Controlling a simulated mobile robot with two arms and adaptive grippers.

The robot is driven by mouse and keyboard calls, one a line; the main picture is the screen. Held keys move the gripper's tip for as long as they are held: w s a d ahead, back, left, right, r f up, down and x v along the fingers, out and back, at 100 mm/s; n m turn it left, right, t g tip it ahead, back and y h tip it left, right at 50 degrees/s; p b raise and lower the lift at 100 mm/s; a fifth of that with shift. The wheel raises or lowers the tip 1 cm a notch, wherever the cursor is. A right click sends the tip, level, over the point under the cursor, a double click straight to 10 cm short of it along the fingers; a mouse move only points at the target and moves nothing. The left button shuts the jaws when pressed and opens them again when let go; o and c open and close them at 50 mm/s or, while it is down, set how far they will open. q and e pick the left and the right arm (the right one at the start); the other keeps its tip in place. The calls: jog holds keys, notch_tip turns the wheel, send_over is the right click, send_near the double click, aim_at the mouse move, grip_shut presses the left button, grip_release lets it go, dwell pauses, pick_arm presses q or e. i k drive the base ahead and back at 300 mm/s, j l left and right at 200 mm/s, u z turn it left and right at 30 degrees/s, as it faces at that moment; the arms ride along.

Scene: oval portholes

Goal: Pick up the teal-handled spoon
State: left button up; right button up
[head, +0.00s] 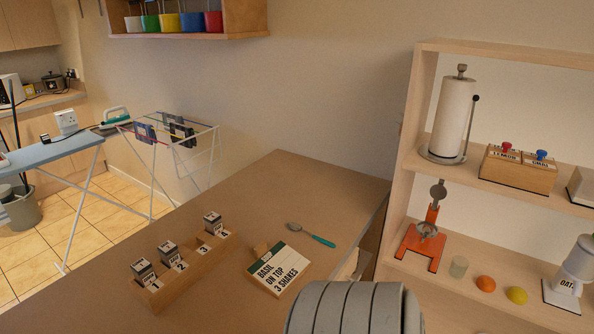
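The teal-handled spoon (321,241) lies on the brown tabletop (262,190), near its right side. Its grey metal bowl points to the upper left and its teal handle to the lower right. It lies just beyond a card reading "BASIL ON TOP 3 SHAKES" (279,270), apart from it. Nothing covers the spoon. Neither of my grippers is in view. A grey, ribbed part of my own arm shows at the bottom edge, nearer than the spoon and apart from it in the picture.
A wooden rack (183,272) with small numbered shakers stands left of the card. A shelf unit (396,190) rises at the right, holding a paper towel roll (452,118) and an orange device (421,244). The tabletop behind the spoon is clear.

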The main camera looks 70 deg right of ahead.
aim_at(295, 226)
jog(key=z, duration=2.4)
